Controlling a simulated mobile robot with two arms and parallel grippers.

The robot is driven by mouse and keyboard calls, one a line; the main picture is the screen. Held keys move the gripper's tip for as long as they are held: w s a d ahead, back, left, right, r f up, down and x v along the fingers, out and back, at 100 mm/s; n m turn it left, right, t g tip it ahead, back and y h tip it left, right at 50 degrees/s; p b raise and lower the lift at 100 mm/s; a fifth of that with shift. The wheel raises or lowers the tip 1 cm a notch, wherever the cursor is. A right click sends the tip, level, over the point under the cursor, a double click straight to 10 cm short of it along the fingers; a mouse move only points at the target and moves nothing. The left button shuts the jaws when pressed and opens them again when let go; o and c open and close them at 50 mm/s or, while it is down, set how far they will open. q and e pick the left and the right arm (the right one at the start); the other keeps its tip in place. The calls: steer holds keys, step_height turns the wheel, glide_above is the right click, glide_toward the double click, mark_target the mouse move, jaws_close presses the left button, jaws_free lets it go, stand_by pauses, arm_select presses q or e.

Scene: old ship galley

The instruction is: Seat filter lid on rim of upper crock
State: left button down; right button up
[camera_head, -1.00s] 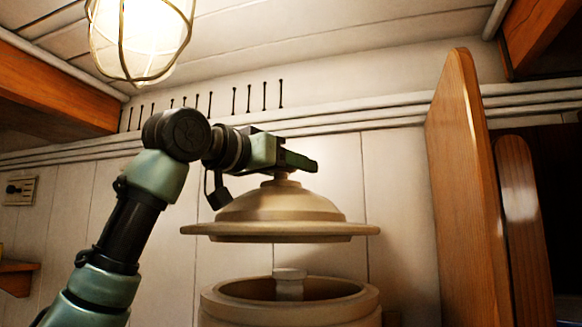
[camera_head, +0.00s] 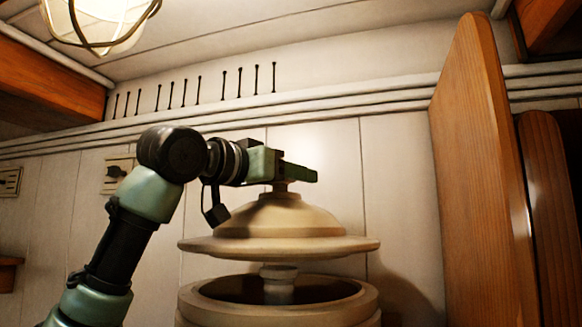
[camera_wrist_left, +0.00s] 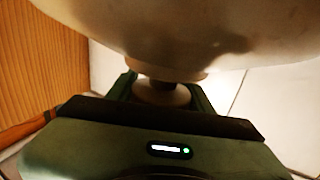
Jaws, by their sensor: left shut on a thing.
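The filter lid (camera_head: 278,222) is a wide cream dome with a flat brim, held level by its top knob. The upper crock (camera_head: 278,312) stands right below, open at the top, with a pale filter piece (camera_head: 279,284) rising inside. In the head view the lid is above the crock rim, with a gap between them. The crock's lower part is out of frame. My right gripper is not in view.
Tall wooden boards (camera_head: 480,170) stand to the right of the crock. A caged lamp (camera_head: 98,22) hangs at the upper left. A panelled wall with pipes (camera_head: 400,100) is behind. The space left of the lid is open apart from my arm.

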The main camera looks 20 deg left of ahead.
arm_select(q)
steer(key=shift+f, duration=0.7)
steer(key=shift+f+b, duration=1.25)
steer(key=shift+f, duration=0.3)
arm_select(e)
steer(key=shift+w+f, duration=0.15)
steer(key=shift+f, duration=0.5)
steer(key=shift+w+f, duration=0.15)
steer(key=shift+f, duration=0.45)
arm_select(q)
steer(key=shift+s, duration=0.25)
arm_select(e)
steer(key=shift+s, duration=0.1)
arm_select(q)
steer(key=shift+f+b, duration=0.7)
steer(key=shift+f, duration=0.2)
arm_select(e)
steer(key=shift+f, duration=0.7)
arm_select(q)
steer(key=shift+w, duration=0.1)
steer(key=c, duration=0.8)
jaws_free()
steer(key=o, duration=0.3)
steer(key=shift+s, duration=0.2)
